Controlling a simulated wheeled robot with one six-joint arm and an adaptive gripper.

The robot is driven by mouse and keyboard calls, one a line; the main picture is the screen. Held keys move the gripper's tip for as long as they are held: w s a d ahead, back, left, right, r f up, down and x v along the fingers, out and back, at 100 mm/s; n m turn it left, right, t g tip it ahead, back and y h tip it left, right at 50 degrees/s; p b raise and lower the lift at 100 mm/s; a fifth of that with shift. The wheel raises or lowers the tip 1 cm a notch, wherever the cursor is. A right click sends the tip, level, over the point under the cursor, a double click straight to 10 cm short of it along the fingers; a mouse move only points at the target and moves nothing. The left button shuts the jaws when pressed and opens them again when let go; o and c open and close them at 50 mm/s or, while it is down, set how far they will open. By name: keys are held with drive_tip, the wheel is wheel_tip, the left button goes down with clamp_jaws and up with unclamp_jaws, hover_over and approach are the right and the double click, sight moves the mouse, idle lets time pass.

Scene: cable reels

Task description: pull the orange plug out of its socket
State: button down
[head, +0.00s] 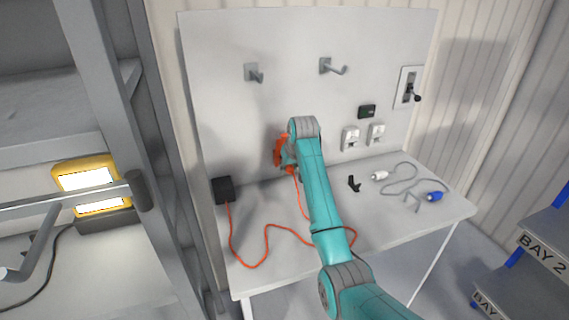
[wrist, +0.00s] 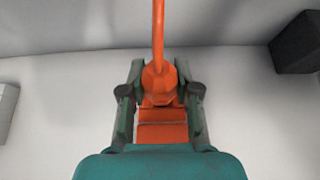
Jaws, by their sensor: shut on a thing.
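The orange plug (wrist: 160,82) is between the two fingers of my gripper (wrist: 160,92) in the wrist view, and the fingers press on its sides. Its orange cable (wrist: 158,25) runs up out of that view. In the head view my gripper (head: 287,160) is close to the back panel, left of its middle, partly hidden by my arm. Orange parts (head: 279,150) show beside it. The orange cable (head: 268,232) loops over the table to a black box (head: 224,190) low on the panel's left. No socket shows at the plug; whether it is seated cannot be told.
The white table (head: 275,273) holds a black object (head: 354,184), a white plug (head: 380,175) and a blue plug (head: 435,197) on a grey cable. White sockets (head: 350,139), a dark green box (head: 367,111) and hooks (head: 332,67) stick out of the panel. A shelf with a lit lamp (head: 88,178) stands left.

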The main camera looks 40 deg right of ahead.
drive_tip(key=shift+s+a, duration=0.15)
drive_tip(key=shift+s, duration=0.4)
drive_tip(key=shift+s+a, duration=0.15)
drive_tip(key=shift+s, duration=0.35)
idle(0.7)
drive_tip(key=shift+s, duration=0.1)
